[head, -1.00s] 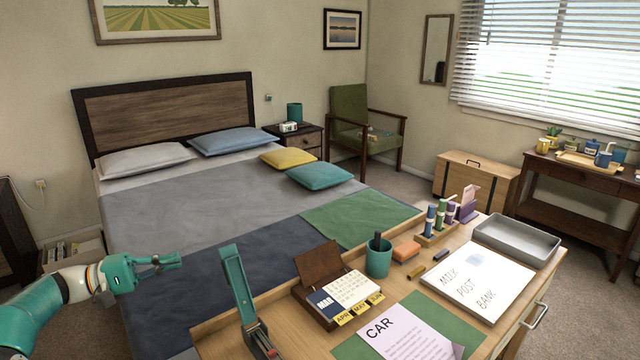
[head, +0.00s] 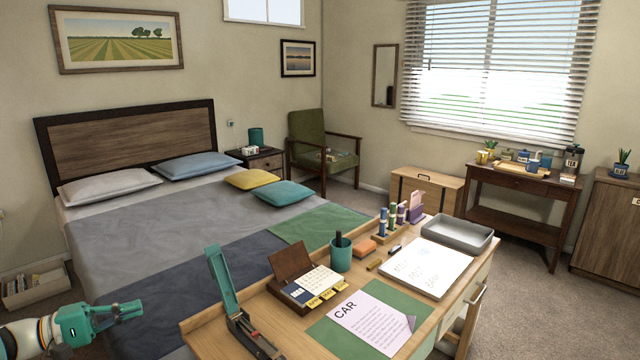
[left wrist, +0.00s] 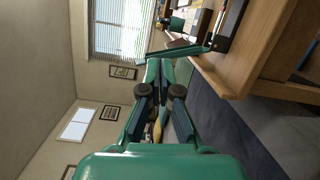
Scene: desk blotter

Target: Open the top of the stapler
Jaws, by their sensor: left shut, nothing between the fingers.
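The stapler (head: 224,286) stands at the left end of the desk, with its teal top swung up steeply and its dark base on the desk top. The top and base are far apart at the front and joined at the hinge end. It also shows in the left wrist view (left wrist: 190,50), near the desk edge. My left gripper (head: 138,308) is shut and empty, to the left of the stapler and apart from it, beyond the desk's edge. My right gripper is not in view.
The desk (head: 300,338) also holds a flip calendar (head: 318,284), a teal pen cup (head: 341,257), a CAR sheet (head: 372,322) on a green blotter, a whiteboard (head: 428,270) and a grey tray (head: 456,233). The bed (head: 150,250) lies behind.

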